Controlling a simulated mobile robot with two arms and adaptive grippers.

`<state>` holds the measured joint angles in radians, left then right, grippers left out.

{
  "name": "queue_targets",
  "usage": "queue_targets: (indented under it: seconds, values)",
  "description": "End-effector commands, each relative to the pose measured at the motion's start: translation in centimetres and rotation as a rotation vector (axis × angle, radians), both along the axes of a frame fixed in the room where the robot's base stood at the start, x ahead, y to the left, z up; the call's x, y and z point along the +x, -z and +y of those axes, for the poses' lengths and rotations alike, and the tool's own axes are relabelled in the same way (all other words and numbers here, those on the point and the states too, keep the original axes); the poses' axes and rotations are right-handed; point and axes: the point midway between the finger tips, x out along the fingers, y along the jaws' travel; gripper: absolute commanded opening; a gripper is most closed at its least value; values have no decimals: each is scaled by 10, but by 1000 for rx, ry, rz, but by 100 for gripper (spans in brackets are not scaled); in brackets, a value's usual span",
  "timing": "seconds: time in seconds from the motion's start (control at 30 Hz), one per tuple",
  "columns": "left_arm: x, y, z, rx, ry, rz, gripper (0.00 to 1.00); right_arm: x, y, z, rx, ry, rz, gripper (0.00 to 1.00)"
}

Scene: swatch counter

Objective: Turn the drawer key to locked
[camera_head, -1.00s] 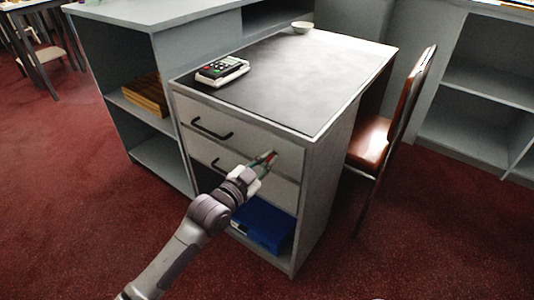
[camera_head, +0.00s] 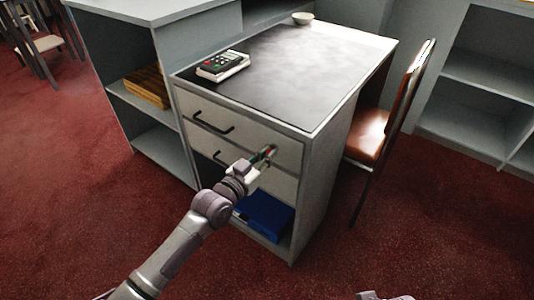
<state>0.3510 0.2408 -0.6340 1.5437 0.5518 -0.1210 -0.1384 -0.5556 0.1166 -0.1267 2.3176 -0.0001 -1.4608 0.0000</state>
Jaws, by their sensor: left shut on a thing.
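The desk pedestal has a pale top drawer (camera_head: 204,111) with a dark bar handle (camera_head: 213,123); the drawer front sits flush in the desk. My left gripper (camera_head: 266,153) is at the right part of this drawer front, shut on the drawer key. The key is small and mostly hidden by the fingers, with a little red and green showing at the fingertips. I cannot tell which way the key is turned.
A card terminal (camera_head: 222,66) lies on the dark desktop (camera_head: 300,75), with a small bowl (camera_head: 302,18) at the back. A lower drawer (camera_head: 280,184) and a blue binder (camera_head: 264,218) are below. A brown chair (camera_head: 370,134) stands at the right. Red carpet is clear in front.

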Motion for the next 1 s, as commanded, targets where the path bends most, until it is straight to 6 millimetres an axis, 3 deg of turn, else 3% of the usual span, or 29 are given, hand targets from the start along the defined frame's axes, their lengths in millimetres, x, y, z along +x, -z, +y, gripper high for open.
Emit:
queue_targets:
  seconds: [0.27,0.3,0.47,0.77,1.0]
  values:
    - [0,1,0,-1,0,2,0,0,0,0,0,0,-1,35]
    - [0,1,0,-1,0,2,11,0,0,0,0,0,-1,35]
    - [0,1,0,0,0,1,35,0,0,0,0,0,-1,35]
    - [-1,1,1,1,0,1,35,0,0,1,2,-1,1,35]
    - [-28,2,20,2,0,3,35,0,0,0,1,0,1,35]
